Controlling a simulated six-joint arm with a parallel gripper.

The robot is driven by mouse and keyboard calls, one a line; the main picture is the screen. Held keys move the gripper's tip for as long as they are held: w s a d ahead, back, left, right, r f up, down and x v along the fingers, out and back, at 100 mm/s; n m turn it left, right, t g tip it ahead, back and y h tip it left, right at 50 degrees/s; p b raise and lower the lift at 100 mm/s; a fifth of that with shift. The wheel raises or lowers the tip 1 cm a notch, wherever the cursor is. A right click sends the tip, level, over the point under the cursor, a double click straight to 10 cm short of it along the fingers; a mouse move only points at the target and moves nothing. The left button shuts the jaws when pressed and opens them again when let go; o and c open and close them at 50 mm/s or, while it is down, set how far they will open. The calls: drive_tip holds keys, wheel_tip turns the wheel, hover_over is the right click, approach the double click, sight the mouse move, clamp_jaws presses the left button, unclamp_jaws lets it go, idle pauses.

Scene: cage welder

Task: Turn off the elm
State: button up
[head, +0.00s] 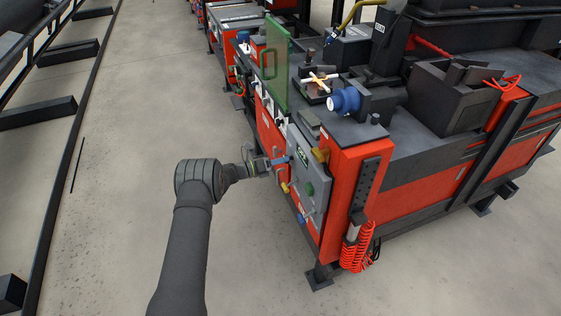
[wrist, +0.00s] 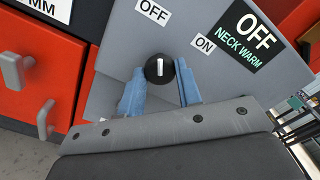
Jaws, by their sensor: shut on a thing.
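A black rotary knob (wrist: 160,70) with a white pointer line sits on a grey control panel (wrist: 110,32). The pointer stands upright in the wrist view, roughly toward the OFF label (wrist: 153,12). The ON label (wrist: 204,43) is to the right. My gripper (wrist: 160,75) has one blue finger on each side of the knob and is shut on it. In the head view my gripper (head: 283,161) is at the front of the grey panel (head: 318,168), where the knob itself is hidden or too small to tell.
Red fronts with grey handles (wrist: 45,118) lie to the left in the wrist view. In the head view, a yellow handle (head: 286,187) is below my gripper. A green clear guard (head: 276,62) stands behind.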

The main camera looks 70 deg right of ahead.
drive_tip(key=o, duration=1)
drive_tip(key=shift+c, duration=0.2)
drive_tip(key=v, duration=1.7)
drive_tip(key=shift+a, duration=0.2)
drive_tip(key=shift+w+d+r, duration=0.1)
drive_tip(key=x, duration=1.7)
drive_tip(key=shift+d, duration=0.1)
